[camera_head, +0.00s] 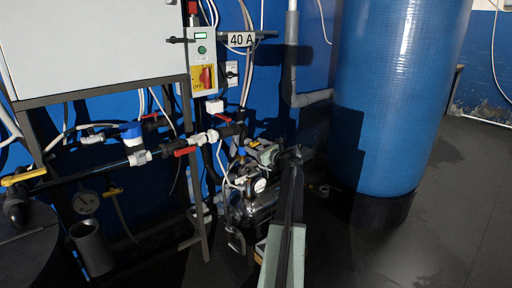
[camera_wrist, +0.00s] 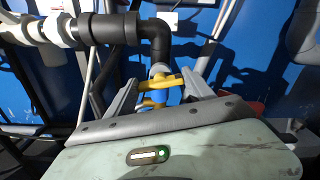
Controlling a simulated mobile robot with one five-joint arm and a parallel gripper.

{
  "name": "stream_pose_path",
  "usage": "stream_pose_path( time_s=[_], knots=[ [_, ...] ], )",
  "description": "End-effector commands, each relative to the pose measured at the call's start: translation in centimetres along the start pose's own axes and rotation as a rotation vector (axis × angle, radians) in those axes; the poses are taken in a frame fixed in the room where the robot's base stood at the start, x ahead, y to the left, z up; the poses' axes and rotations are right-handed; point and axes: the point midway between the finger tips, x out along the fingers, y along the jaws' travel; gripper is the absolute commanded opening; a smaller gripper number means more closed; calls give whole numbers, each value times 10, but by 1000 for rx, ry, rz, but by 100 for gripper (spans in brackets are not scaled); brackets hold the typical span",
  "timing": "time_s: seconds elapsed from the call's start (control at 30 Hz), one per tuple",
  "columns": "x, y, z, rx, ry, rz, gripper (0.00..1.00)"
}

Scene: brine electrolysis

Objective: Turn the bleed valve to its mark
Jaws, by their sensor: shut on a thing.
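The bleed valve shows in the wrist view as a small fitting below a black pipe elbow, with a yellow handle (camera_wrist: 166,82). My gripper (camera_wrist: 160,84) has one finger on each side of this handle and is shut on it. The handle lies nearly level across the gap between the fingers. In the head view my gripper (camera_head: 254,147) reaches into the pipework beside the blue tank, and hides most of the valve there. I cannot make out the valve's mark in either view.
A large blue tank (camera_head: 395,100) stands to the right of my arm. A grey cabinet (camera_head: 90,45) on a dark frame is at the upper left. Pipes with red-handled valves (camera_head: 185,151) run close to the left. Open floor (camera_head: 455,220) lies at the right.

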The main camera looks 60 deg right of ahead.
Motion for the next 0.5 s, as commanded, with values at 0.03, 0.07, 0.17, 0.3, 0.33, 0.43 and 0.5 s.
stream_pose_path(
  time_s=[0.03, 0.07, 0.17, 0.3, 0.33, 0.43, 0.5],
  knots=[
    [-1, 0, -1, -40, 1, -1, 21],
    [-1, 0, -1, -69, 2, -1, 21],
    [-1, 0, -1, -165, 2, -1, 21],
    [-1, 1, -1, -298, 2, 0, 21],
    [-1, 1, -1, -327, 2, 0, 21],
    [-1, 2, -1, -422, 2, 0, 21],
    [-1, 2, -1, -488, 2, 0, 21]
  ],
)
